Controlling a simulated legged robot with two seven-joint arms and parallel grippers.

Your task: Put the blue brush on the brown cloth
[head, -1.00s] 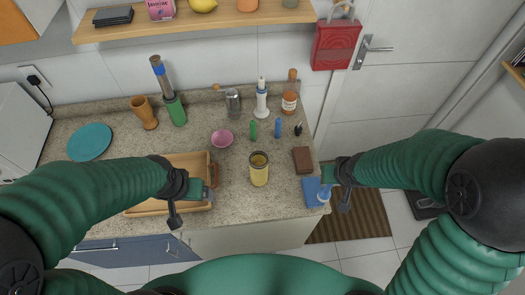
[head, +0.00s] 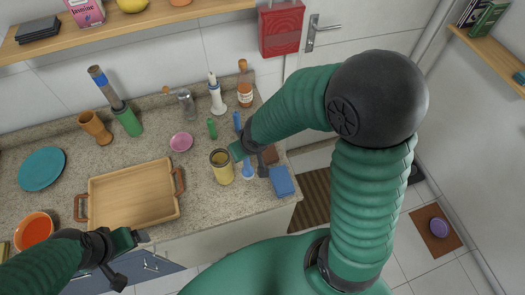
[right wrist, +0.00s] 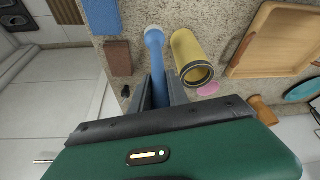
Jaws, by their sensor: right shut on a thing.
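The blue brush (head: 248,170) has a long blue handle and a pale round head. In the right wrist view the brush (right wrist: 155,58) runs between the fingers of my right gripper (right wrist: 160,90), which is shut on its handle. The right gripper (head: 237,150) also shows in the head view, by the yellow canister (head: 221,168). The brown cloth (head: 272,156) is a small folded block on the counter, partly hidden by my right wrist; the right wrist view shows it (right wrist: 118,57) left of the brush. My left gripper (head: 140,237) is at the counter's front edge; its opening is unclear.
A blue folded cloth (head: 282,181) lies near the counter's right end. A wooden tray (head: 130,195) is at the left, with an orange bowl (head: 34,229) beyond it. A pink bowl (head: 181,142) and several bottles stand behind. Bare counter lies between tray and canister.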

